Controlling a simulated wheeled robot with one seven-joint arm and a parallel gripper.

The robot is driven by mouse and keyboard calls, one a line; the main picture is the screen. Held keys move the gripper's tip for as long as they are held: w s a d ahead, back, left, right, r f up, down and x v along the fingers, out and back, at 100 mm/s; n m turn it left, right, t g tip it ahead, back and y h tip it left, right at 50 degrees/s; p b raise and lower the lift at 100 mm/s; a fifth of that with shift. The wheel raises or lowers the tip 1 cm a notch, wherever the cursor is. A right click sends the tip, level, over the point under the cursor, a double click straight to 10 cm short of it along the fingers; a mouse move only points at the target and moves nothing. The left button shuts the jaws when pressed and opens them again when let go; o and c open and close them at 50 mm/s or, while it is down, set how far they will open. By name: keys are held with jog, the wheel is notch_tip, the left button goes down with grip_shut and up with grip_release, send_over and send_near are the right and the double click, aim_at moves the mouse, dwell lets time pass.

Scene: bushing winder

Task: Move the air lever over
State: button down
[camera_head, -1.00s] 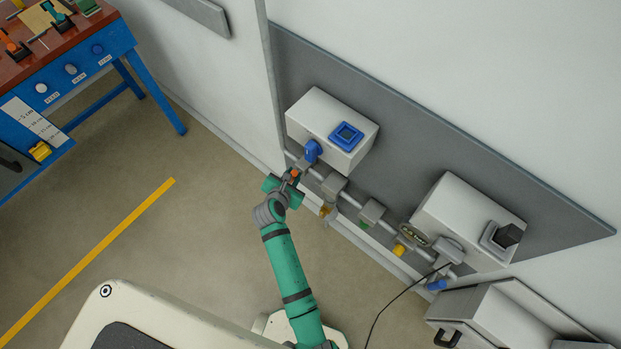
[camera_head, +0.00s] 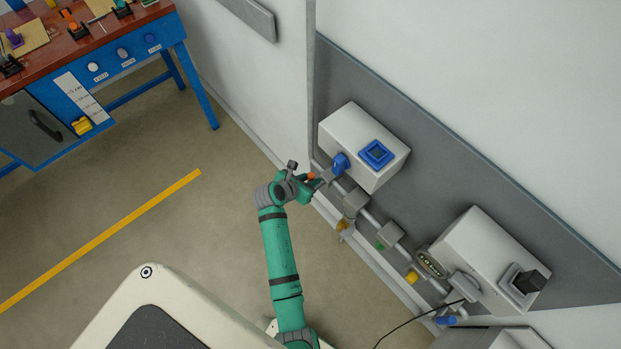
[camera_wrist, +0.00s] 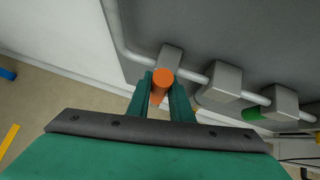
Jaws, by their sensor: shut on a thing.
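An orange lever handle (camera_wrist: 162,80) shows between the green fingers of my gripper (camera_wrist: 161,98) in the wrist view, just in front of a grey valve block (camera_wrist: 170,57) on the pipe. My gripper is shut on it. In the head view, the orange handle (camera_head: 311,176) is a small spot at the tip of my gripper (camera_head: 314,180), left of and below the blue knob (camera_head: 340,163). No label is readable on the handle. The fingers hide part of the lever and its joint to the valve.
A white box with a blue-framed panel (camera_head: 376,154) sits on the wall just above the pipe. More grey blocks (camera_head: 390,235) with green and yellow parts follow along the pipe to the lower right. A blue workbench (camera_head: 130,60) stands at upper left. The floor between is clear.

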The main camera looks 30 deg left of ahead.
jog(key=shift+w+a+r, duration=0.1)
jog(key=shift+r, duration=0.1)
jog(key=c, duration=1.6)
grip_release()
jog(key=shift+f, duration=0.1)
jog(key=shift+s, duration=0.2)
jog(key=v, duration=1)
jog(key=shift+s+r, duration=0.2)
jog(key=shift+r, duration=0.1)
